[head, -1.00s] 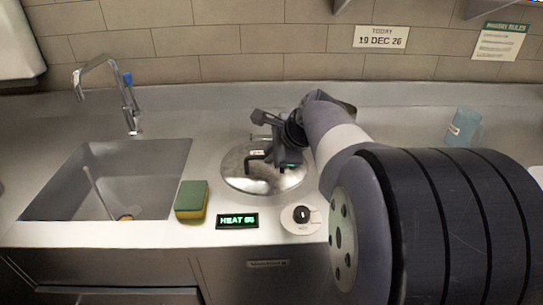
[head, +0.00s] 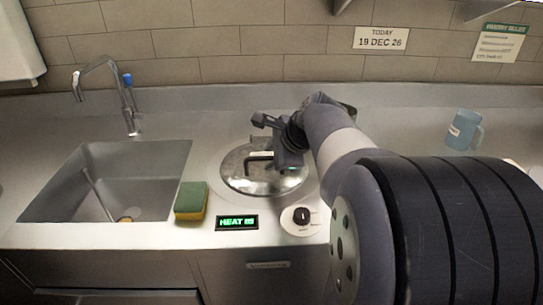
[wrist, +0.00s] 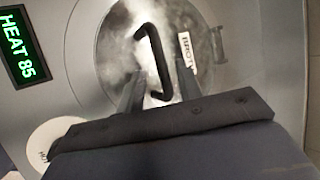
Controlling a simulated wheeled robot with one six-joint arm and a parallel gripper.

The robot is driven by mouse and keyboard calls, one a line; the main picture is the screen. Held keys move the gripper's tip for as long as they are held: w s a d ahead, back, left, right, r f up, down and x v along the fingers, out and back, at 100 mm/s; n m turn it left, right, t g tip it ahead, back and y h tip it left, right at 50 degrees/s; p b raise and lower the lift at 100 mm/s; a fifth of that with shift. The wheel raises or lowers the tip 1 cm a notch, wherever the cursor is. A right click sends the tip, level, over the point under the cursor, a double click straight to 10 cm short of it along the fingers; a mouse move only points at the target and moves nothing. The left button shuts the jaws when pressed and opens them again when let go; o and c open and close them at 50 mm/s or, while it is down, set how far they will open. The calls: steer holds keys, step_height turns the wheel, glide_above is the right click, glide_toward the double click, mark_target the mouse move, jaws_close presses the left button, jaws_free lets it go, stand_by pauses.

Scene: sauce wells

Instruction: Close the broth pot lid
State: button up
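The broth pot lid (head: 240,181) is a round shiny metal disc lying flat over the well in the counter. It has a black bar handle (head: 259,157). In the wrist view the lid (wrist: 118,55) shows its handle (wrist: 153,55), a white broth label (wrist: 186,52) and a hinge-like bracket at its right edge. My gripper (wrist: 158,90) is above the lid, with its two fingers apart near the handle's lower end. The fingers hold nothing that I can see. In the head view my gripper (head: 283,160) partly hides the lid's right side.
A blue jug (head: 464,130) stands at right behind my arm.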

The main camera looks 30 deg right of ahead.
steer(key=p+v, duration=0.1)
steer(key=v, duration=0.9)
steer(key=shift+s, duration=0.15)
steer(key=shift+r, duration=0.15)
steer(key=b+x, duration=0.1)
steer(key=x, duration=0.9)
steer(key=shift+w+p, duration=0.35)
steer(key=shift+w, duration=0.05)
steer(key=shift+w+r+g+p, duration=0.15)
steer(key=shift+r+g+p, duration=0.2)
steer(key=shift+p, duration=0.35)
steer(key=shift+f, duration=0.15)
